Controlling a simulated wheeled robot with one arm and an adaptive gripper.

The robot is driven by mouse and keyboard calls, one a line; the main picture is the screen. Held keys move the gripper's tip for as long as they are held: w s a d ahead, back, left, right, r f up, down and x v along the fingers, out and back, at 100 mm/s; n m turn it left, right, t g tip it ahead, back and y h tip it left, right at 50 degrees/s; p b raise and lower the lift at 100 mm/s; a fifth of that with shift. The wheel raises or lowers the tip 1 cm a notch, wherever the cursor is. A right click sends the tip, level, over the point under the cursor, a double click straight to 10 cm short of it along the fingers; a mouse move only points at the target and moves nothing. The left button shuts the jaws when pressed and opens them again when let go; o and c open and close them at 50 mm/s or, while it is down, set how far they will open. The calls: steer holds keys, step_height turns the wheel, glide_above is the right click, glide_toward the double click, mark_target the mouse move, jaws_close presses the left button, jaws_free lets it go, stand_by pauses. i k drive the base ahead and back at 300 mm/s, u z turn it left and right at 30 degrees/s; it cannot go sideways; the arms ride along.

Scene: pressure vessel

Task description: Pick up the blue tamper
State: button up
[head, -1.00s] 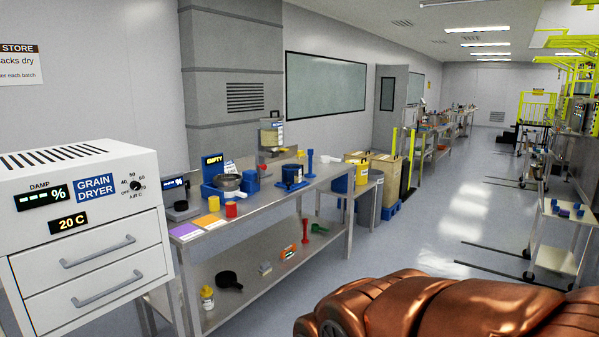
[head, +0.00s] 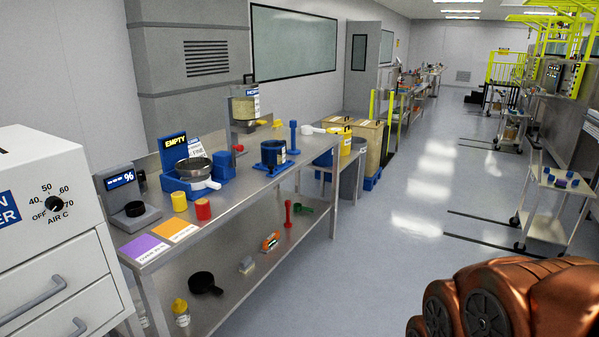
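The blue tamper (head: 293,138) stands upright on the top of the steel bench (head: 330,152), toward its far right end. It has a slim shaft with a wider top and base. It stands just behind and right of a dark blue round pot (head: 273,153). A similar red tamper-shaped tool (head: 288,213) stands on the lower shelf. A copper-coloured part of my arm fills the lower right of the head view. My gripper is not in view.
A white grain dryer (head: 45,235) stands at the left, close to the bench. A blue bin with a metal pan (head: 193,168), yellow (head: 179,201) and red (head: 203,209) cups and a white scoop (head: 318,130) share the bench top. The floor (head: 390,260) right of the bench is clear.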

mark_target(293, 151)
steer(key=z, duration=0.4)
steer(key=i, duration=1.85)
steer(key=u, duration=0.7)
steer(key=i, duration=1.45)
steer(key=u, duration=0.9)
